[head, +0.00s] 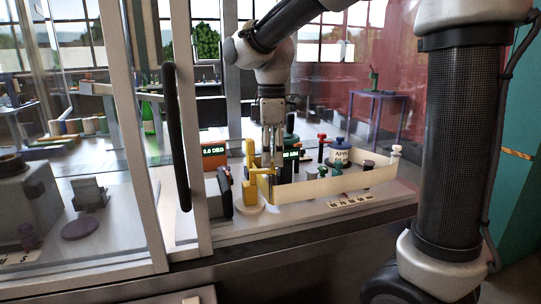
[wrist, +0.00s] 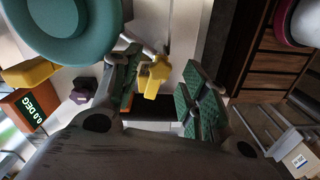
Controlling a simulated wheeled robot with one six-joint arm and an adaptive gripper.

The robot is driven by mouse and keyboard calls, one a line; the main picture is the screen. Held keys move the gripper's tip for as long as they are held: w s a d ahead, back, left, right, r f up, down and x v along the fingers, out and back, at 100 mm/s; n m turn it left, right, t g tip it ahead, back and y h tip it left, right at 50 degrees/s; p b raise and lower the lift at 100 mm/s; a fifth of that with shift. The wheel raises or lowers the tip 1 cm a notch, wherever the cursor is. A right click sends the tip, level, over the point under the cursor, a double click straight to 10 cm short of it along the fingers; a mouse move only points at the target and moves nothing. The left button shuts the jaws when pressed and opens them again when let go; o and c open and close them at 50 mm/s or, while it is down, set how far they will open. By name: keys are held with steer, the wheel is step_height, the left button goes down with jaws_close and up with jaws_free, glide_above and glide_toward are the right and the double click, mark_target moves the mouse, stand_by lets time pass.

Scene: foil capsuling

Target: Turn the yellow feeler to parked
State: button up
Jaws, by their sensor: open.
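In the wrist view a yellow part of the feeler (wrist: 155,76) lies between the two green-padded fingers of my gripper (wrist: 160,95), nearer the left finger. The gripper is open, with a gap on the right side; I cannot tell whether the left finger touches the feeler. An orange display (head: 213,150) behind reads 0.0 DEG; it also shows in the wrist view (wrist: 27,110).
A black-handled door frame (head: 176,135) stands at left. A large teal round part (wrist: 60,25) is close in the wrist view.

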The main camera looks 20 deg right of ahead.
steer(key=shift+f, duration=0.3)
steer(key=shift+d, duration=0.1)
jaws_close()
